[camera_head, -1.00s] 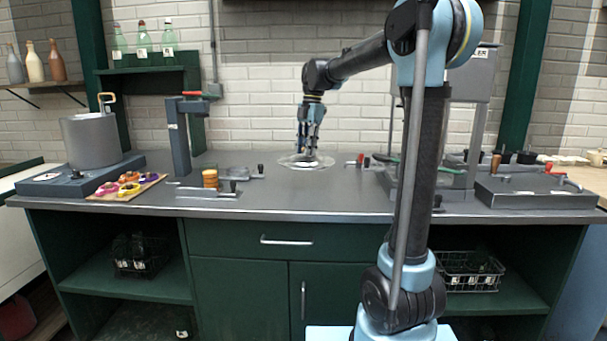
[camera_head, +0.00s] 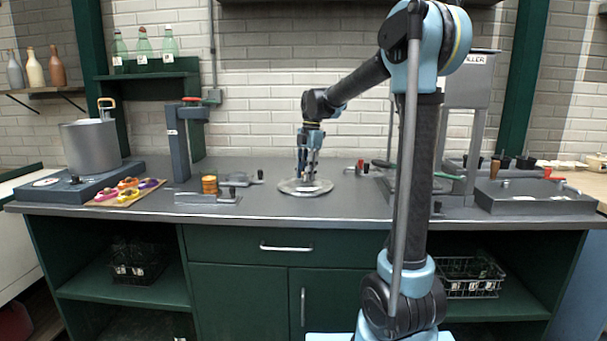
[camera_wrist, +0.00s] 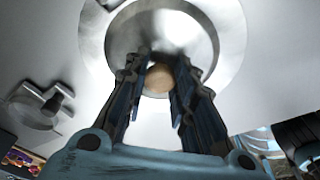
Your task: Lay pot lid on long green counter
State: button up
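The pot lid (camera_head: 288,188) is a round, shiny silver disc with a small brown knob. It lies flat at or just above the grey top of the long green counter (camera_head: 340,207), near the middle; I cannot tell whether it touches. My gripper (camera_head: 307,178) points down over the lid. In the wrist view, the fingers of my gripper (camera_wrist: 160,85) are on both sides of the knob (camera_wrist: 158,78), closed in on it. The pot lid (camera_wrist: 230,45) fills the top middle of that view.
A grey pot (camera_head: 91,146) stands on a hotplate at the left, beside a board of colourful rings (camera_head: 127,190). A small clamp fixture (camera_head: 208,196) lies left of the lid. A grey press-like machine (camera_head: 466,90) and a tray (camera_head: 535,197) are at the right. The counter's front middle is clear.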

jog(key=o, duration=0.4)
jog(key=r, duration=0.4)
jog(key=d+r, duration=0.1)
jog(key=r, duration=0.3)
jog(key=w+r, duration=0.1)
jog(key=r, duration=0.3)
jog(key=shift+w+d, duration=0.1)
jog(key=shift+d, duration=0.1)
